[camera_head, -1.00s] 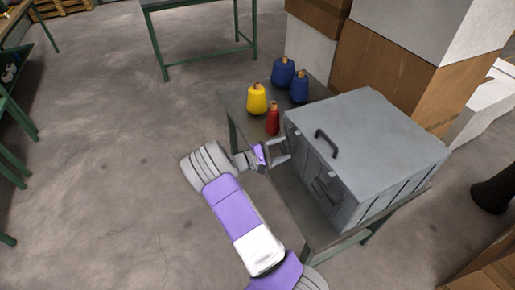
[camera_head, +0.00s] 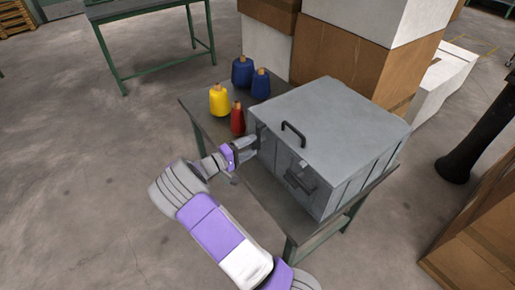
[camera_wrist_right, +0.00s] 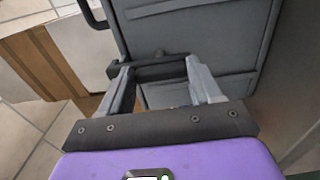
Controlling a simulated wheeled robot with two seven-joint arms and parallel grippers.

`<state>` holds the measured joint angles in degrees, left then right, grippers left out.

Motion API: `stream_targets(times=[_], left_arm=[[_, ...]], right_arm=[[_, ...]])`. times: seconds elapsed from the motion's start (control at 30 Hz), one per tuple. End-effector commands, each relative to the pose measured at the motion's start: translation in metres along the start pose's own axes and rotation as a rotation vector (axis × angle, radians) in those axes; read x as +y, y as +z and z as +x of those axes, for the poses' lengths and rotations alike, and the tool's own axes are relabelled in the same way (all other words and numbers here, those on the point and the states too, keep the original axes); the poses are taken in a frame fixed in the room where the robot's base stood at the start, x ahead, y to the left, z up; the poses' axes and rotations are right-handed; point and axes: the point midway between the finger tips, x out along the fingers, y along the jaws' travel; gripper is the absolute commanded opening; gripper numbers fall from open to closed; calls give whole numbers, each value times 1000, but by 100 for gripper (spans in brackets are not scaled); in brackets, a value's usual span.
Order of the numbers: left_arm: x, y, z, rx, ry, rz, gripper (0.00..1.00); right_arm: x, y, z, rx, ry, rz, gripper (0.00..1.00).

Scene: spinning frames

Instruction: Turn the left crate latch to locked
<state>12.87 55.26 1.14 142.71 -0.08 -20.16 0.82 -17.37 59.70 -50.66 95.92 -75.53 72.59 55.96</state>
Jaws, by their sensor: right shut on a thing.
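The grey metal crate (camera_head: 350,112) sits on a table, with a black handle (camera_head: 294,131) on its top. My right gripper (camera_head: 252,146) is at the left end of the crate's front face. In the right wrist view, its two fingers (camera_wrist_right: 160,76) sit on either side of a dark bar-like latch (camera_wrist_right: 161,67) on the crate's ribbed face (camera_wrist_right: 200,22), shut on it. The latch lies roughly crosswise there; in the head view the gripper hides it. Another dark fitting (camera_head: 301,179) shows on the front face further right. My left gripper is out of view.
Yellow (camera_head: 218,101), red (camera_head: 238,120) and blue (camera_head: 242,72) cones stand on the table (camera_head: 205,118) left of the crate. Stacked boxes (camera_head: 345,55) stand behind. A dark post (camera_head: 480,140) stands at the right. The floor at left is open.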

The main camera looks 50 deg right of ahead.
Motion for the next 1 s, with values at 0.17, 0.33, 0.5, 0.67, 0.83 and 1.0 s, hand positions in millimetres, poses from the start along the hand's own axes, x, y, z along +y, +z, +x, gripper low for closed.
stream_targets(times=[0.17, 0.33, 0.5, 0.67, 0.83, 1.0], left_arm=[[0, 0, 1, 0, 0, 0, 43], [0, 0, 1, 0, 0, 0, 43], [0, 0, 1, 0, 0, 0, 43], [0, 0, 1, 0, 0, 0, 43], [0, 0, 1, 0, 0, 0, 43], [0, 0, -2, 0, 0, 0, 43]], right_arm=[[0, -2, -4, 5, 0, 14, 9], [0, -2, -4, 5, -1, 15, 9], [0, -2, -3, 5, -1, 15, 70], [0, -2, -3, 5, -1, 13, 89], [0, -2, -3, 5, 0, 12, 89], [1, -2, -10, 7, -1, 12, 89]])
